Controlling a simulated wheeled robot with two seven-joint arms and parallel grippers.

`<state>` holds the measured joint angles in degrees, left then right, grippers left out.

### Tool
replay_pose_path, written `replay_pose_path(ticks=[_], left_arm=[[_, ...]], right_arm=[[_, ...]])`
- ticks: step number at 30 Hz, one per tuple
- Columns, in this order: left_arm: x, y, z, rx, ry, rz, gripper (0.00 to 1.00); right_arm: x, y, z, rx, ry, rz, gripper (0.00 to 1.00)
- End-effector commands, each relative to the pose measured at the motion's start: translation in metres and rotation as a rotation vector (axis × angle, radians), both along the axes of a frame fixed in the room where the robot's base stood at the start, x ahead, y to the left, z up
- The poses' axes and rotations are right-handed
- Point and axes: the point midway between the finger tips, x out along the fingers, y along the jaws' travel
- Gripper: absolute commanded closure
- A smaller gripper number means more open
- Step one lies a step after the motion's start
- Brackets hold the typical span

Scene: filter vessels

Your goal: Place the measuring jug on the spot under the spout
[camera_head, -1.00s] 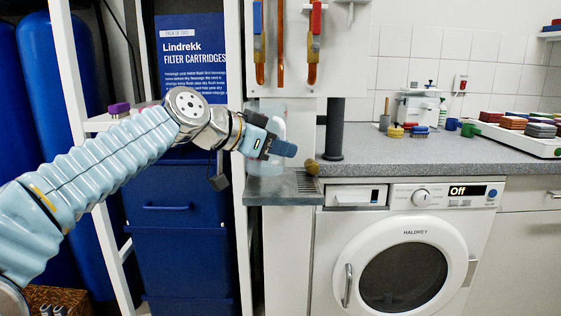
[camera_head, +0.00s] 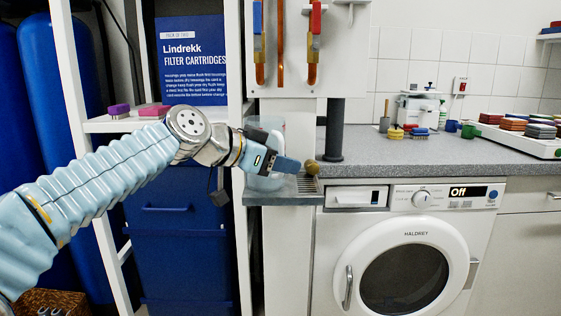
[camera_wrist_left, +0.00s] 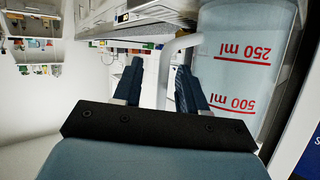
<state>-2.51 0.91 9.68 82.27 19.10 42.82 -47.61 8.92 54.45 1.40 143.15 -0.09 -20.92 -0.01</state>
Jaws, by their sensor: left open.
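The measuring jug (camera_head: 264,183) is clear and pale, and stands upright on the grey ledge (camera_head: 285,198) at the wall panel. The left copper pipe (camera_head: 259,75) comes down above it. My left gripper (camera_head: 287,165) is in front of the jug and hides much of it. In the left wrist view the jug (camera_wrist_left: 245,75) shows red 250 ml and 500 ml marks. Its pale handle (camera_wrist_left: 164,75) runs between the two open fingers (camera_wrist_left: 158,82). The spot under the jug is hidden. My right gripper is not in view.
A brown knob (camera_head: 312,167) is just right of my fingertips, near a dark upright pipe (camera_head: 335,130). A white shelf post (camera_head: 236,230) stands close left of the jug. The washing machine (camera_head: 405,250) is below the counter (camera_head: 410,150).

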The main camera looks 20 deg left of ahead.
Motion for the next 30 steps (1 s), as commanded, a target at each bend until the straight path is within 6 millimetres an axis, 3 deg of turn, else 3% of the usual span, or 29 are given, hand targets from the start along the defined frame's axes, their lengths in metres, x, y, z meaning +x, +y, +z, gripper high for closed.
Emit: replay_pose_path(ticks=[7,21,30], left_arm=[[-0.002,0.002,0.008,0.0,-0.001,0.002,0.58],[-0.076,0.058,0.045,0.0,-0.003,0.001,0.58],[-0.089,0.067,0.051,0.0,0.0,-0.001,0.58]], right_arm=[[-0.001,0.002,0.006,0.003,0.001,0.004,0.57],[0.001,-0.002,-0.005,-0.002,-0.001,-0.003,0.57],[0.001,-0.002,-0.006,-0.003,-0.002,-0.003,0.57]])
